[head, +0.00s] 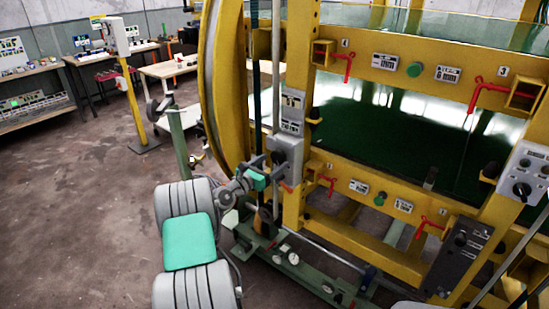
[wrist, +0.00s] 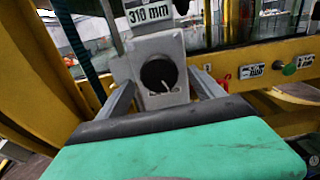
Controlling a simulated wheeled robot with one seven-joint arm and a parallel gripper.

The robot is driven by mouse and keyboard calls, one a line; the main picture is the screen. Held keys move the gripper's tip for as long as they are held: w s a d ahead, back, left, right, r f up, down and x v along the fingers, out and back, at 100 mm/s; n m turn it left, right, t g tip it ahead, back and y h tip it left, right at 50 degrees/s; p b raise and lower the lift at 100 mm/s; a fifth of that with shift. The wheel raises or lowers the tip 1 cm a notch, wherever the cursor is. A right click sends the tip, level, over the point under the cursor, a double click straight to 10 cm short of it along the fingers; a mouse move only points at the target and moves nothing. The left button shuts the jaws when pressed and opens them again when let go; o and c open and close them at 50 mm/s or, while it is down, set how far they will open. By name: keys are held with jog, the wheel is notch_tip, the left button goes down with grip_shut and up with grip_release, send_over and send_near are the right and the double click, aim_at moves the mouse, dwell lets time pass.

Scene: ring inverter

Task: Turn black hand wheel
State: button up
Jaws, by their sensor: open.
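A round black hand wheel (wrist: 158,75) with a small white mark sits on the front of a grey box (wrist: 150,42) in the wrist view. In the head view the grey box (head: 288,152) is mounted on the yellow frame's left post. My gripper (wrist: 161,80) is open, with its two grey fingers on the left and right of the wheel. I cannot tell whether the fingertips reach around the wheel or stop short of it. In the head view my gripper (head: 277,172) is close to the box's lower front, and it partly hides the wheel.
The yellow frame (head: 380,70) has red levers and green buttons. A large yellow ring (head: 213,90) stands left of the box. A green base rail (head: 310,270) with gauges lies below. The floor (head: 75,210) at the left is clear.

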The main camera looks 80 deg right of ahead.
jog(key=shift+x, duration=0.95)
jog(key=shift+w, duration=0.1)
jog(key=c, duration=1.4)
